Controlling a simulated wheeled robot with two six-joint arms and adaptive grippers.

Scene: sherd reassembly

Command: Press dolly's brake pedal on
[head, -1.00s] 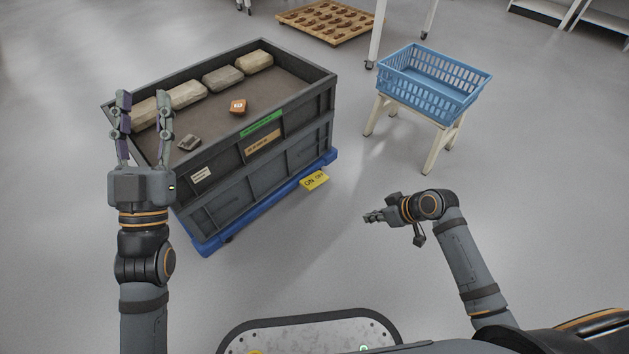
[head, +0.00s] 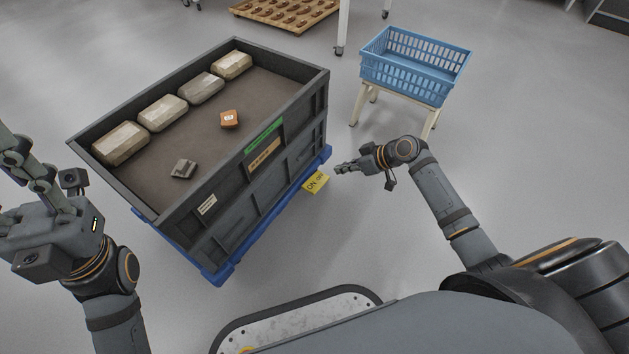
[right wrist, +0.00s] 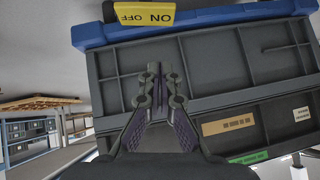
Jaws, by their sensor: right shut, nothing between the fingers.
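The blue dolly (head: 222,268) carries a large dark grey crate (head: 225,190). Its yellow brake pedal (head: 315,182), marked ON and OFF, sticks out low from the near right side. In the right wrist view the pedal (right wrist: 143,13) appears upside down at the top edge, beside the blue dolly edge (right wrist: 215,17). My right gripper (head: 340,168) is shut and empty, just right of the pedal in the head view, apparently above the floor and not touching it. Its closed fingertips (right wrist: 153,72) point toward the crate's side. My left gripper (head: 12,175) is at the left edge, fingers apart, tips partly cut off.
The crate holds several wrapped blocks (head: 163,113), an orange piece (head: 229,119) and a grey sherd (head: 183,168). A blue basket (head: 412,70) on a cream stool (head: 432,122) stands right. A pallet (head: 285,14) lies behind. The floor around the pedal is clear.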

